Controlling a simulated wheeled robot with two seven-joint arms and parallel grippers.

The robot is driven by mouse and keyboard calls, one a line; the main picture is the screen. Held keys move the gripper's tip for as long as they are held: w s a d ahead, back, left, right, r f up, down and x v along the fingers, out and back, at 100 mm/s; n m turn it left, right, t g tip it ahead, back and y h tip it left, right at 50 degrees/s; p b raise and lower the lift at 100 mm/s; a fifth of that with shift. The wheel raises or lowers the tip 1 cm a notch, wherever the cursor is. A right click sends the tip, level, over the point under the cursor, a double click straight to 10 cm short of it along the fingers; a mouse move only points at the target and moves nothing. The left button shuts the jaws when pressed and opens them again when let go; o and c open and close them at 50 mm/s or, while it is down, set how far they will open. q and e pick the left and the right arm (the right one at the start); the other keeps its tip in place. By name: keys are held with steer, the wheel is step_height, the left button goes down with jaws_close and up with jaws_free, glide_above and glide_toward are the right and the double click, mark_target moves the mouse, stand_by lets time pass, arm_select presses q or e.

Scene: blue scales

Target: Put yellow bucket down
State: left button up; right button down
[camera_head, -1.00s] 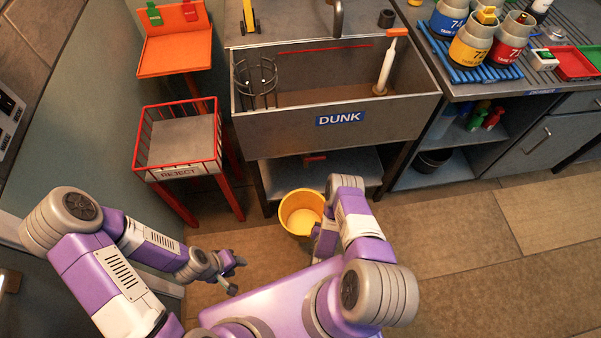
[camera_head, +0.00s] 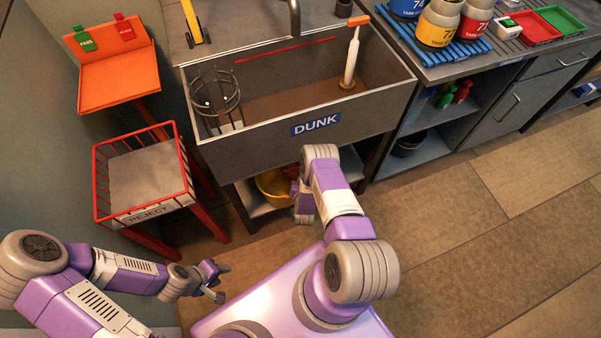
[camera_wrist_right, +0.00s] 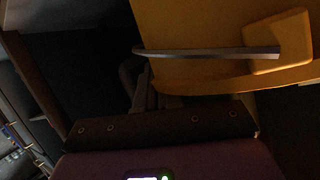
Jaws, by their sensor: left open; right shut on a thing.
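The yellow bucket (camera_head: 272,187) is at the lower shelf under the dunk sink, partly hidden behind my right arm. I cannot tell whether it rests on the shelf or hangs just above it. My right gripper (camera_head: 303,203) is at the bucket's right side, its fingers mostly hidden in the head view. In the right wrist view the bucket's yellow wall (camera_wrist_right: 190,30) and grey handle (camera_wrist_right: 210,52) fill the top right. The right gripper (camera_wrist_right: 150,88) is shut on the bucket, apparently by its handle. My left gripper (camera_head: 218,282) is open and empty above the floor.
The dunk sink (camera_head: 255,150) stands above the lower shelf (camera_head: 257,209). A red wire reject basket (camera_head: 150,215) on legs stands left of it. A cabinet with open shelves (camera_head: 425,155) is to the right. The floor (camera_head: 450,220) at right is clear.

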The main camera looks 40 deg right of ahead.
steer(key=w+d, duration=0.2)
steer(key=w, duration=0.1)
steer(key=shift+w+d+b, duration=0.1)
steer(key=shift+w+b, duration=0.15)
steer(key=shift+b, duration=0.15)
steer(key=f, duration=0.1)
steer(key=f+b, duration=0.1)
steer(key=w+f+b, duration=0.1)
steer(key=shift+d+f, duration=0.2)
steer(key=shift+d, duration=0.1)
steer(key=c, duration=1.3)
jaws_free()
steer(key=shift+s+f, duration=0.1)
